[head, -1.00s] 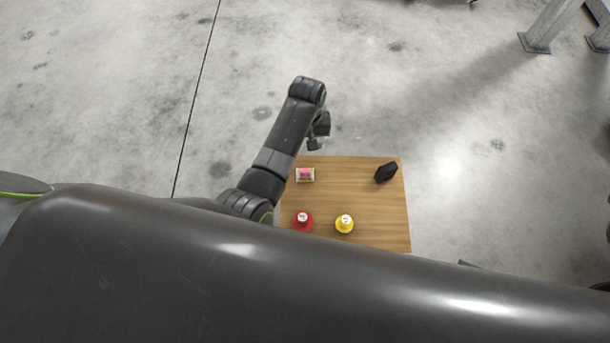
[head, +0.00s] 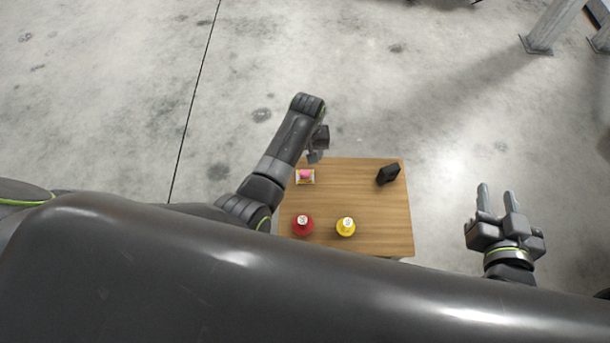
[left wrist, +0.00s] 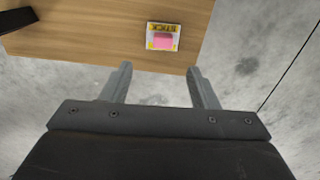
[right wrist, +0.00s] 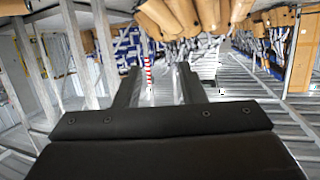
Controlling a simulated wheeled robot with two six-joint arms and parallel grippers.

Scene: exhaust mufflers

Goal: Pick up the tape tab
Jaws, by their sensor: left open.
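A small pink piece (head: 305,174) sits on a white and yellow card (head: 298,183) at the table's far left corner; I take the pink piece to be the tape tab. The left wrist view shows the pink piece (left wrist: 164,41) and the printed card (left wrist: 152,28) ahead of the fingertips. My left gripper (head: 315,157) is beside the table's far left edge, close to the card; in its wrist view the gripper (left wrist: 159,68) is open and empty. My right gripper (head: 497,193) is open and empty, off the table's right side; it also shows in its wrist view (right wrist: 158,75).
The wooden table (head: 350,200) holds a red container (head: 303,226) and a yellow container (head: 346,228) near its front and a black block (head: 388,174) at the far right. The table's middle is clear. Bare concrete floor (head: 440,120) surrounds it.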

